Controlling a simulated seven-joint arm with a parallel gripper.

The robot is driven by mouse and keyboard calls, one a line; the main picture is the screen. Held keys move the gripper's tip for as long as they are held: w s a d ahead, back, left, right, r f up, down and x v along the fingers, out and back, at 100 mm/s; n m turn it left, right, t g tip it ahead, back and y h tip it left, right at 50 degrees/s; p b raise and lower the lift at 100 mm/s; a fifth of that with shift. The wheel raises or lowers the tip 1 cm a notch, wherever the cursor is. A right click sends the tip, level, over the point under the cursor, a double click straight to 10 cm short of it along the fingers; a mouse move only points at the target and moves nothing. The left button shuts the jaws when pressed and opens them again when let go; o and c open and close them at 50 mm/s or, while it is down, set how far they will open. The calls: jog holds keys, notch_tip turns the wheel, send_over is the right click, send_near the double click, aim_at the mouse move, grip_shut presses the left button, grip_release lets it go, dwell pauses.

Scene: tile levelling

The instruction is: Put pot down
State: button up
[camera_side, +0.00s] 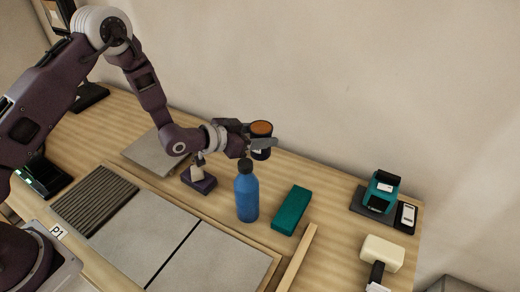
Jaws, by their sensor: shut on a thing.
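The pot (261,128) is small and dark with an orange-brown top. It is upright, near the back of the table, behind and a little right of the blue bottle. My gripper (262,142) comes from the left and is shut on the pot, with a grey finger showing across its front. The pot's underside is partly hidden behind the finger and the bottle, so I cannot tell whether it touches the table.
A blue bottle (246,192) stands just in front of my gripper. A teal block (291,210) lies right of it. A purple-based tool (199,182) is to the left. Grey tiles (150,228) fill the front. A mallet (382,253) and teal device (381,190) lie right. Bare wood shows around x-middle right (335,205).

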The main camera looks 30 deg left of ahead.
jog(key=shift+r, duration=0.85)
jog(key=s+a+n+y, duration=0.2)
jog(key=a+n+y, duration=0.45)
jog(key=a, duration=1.15)
jog(key=s+a+n+y, duration=0.1)
jog(key=a+n+y, duration=0.5)
jog(key=a, duration=1.2)
jog(key=s+a+n+g+y, duration=0.55)
jog(key=s+a, duration=0.75)
jog(key=a, duration=0.3)
jog(key=shift+g, duration=0.25)
notch_tip(320, 180, down, 10)
jog(key=shift+r, duration=0.1)
